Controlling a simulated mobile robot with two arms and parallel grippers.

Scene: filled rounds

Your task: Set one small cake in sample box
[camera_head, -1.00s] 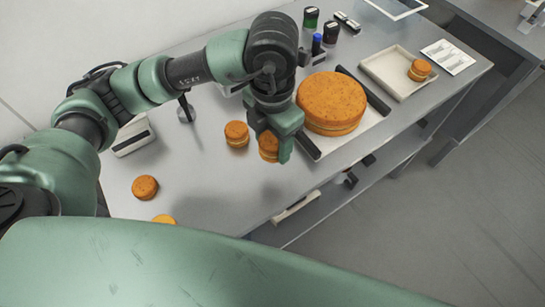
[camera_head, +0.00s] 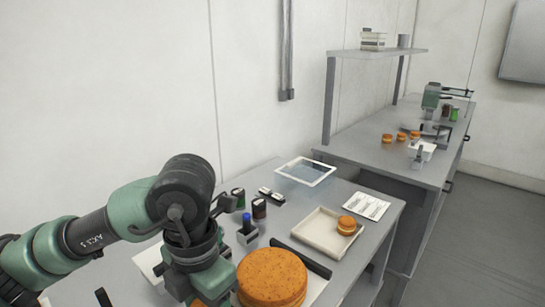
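My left gripper (camera_head: 207,284) is low in the head view, just left of the large round orange cake (camera_head: 272,274). A bit of a small orange cake (camera_head: 199,302) shows under it at the bottom edge; whether the fingers grip it is hidden. Another small cake (camera_head: 347,225) sits in a shallow cream tray (camera_head: 316,240), at its right side. Several small orange cakes (camera_head: 387,138) stand on the far bench near a small white container (camera_head: 427,147). I cannot tell which container is the sample box. My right gripper is not in view.
A dark bar (camera_head: 300,257) lies behind the large cake. Jars (camera_head: 259,208) and a blue-topped item (camera_head: 247,226) stand behind it. A green machine (camera_head: 432,97) stands on the far bench (camera_head: 375,158).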

